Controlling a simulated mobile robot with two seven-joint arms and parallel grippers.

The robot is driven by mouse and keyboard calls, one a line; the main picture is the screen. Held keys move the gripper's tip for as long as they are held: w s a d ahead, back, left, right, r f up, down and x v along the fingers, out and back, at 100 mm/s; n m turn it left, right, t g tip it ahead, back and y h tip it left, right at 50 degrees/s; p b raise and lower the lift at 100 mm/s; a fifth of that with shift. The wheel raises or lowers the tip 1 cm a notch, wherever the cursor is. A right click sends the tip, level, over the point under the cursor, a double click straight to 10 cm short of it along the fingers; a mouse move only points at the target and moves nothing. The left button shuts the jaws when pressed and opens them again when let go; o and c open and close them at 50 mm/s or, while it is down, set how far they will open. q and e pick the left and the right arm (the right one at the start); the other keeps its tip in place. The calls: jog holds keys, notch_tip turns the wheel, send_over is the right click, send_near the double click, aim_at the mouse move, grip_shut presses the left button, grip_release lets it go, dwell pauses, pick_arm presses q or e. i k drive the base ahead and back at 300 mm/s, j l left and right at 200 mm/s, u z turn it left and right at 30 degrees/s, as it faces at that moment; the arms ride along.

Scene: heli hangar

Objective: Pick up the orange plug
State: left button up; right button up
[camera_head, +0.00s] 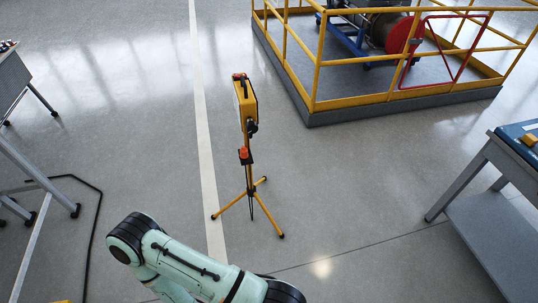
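A small orange piece (243,152), which may be the orange plug, sits at the black bracket on the pole of a yellow tripod stand (247,170). The stand is upright on the floor and carries a yellow lamp-like box (246,100). Another small orange-yellow piece (530,139) lies on a blue case at the right edge; I cannot tell what it is. One of my mint-green arms shows at the bottom, but neither gripper is in view.
A yellow-railed platform (330,104) with a red gate frame stands at the back right. A grey bench (495,150) with the blue case (518,130) is at the right. Wheeled stands (18,100) and a black floor cable (97,215) are at the left. Floor around the tripod is clear.

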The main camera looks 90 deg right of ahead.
aim_at(244, 154)
jog(key=z, duration=2.9)
jog(key=u, duration=2.55)
jog(key=z, duration=0.85)
jog(key=i+l+z, duration=0.35)
jog(key=i+l, duration=0.3)
